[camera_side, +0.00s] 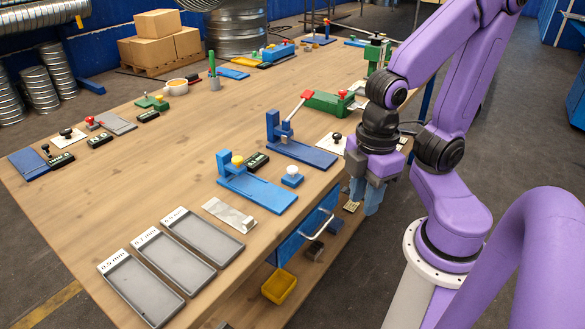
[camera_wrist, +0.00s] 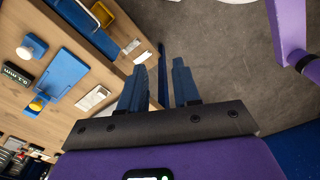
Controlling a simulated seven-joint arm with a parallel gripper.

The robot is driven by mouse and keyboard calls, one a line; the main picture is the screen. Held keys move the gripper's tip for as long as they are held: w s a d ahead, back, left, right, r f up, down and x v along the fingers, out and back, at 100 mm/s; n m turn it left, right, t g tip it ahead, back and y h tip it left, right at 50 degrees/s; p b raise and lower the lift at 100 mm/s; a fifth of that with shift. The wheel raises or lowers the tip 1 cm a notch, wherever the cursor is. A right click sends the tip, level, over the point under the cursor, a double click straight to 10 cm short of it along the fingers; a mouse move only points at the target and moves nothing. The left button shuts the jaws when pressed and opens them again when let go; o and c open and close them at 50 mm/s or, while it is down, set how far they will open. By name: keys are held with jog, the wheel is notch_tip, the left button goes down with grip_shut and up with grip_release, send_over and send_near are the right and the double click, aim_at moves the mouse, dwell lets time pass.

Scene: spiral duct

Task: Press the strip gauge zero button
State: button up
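A blue gauge (camera_side: 256,188) with a yellow knob stands near the bench's front edge; it also shows in the wrist view (camera_wrist: 75,68). Beside it is a black display (camera_side: 258,161), seeming to read 0.1 mm in the wrist view (camera_wrist: 18,73). A blue block with a white round button (camera_side: 291,177) sits right of the gauge, and shows at the wrist view's upper left (camera_wrist: 33,45). No label marks it as the zero button. My gripper (camera_side: 366,198) is off the bench's front edge, right of the button. Its blue fingers (camera_wrist: 158,68) are apart and empty.
A second blue device (camera_side: 300,150) stands behind the button. Grey trays (camera_side: 130,284) and a metal strip (camera_side: 229,214) lie left of the gauge. A drawer with a handle (camera_side: 318,225) is below the bench edge. Bare wood (camera_side: 160,175) fills the bench's middle.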

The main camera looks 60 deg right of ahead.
grip_shut()
dwell(1.5)
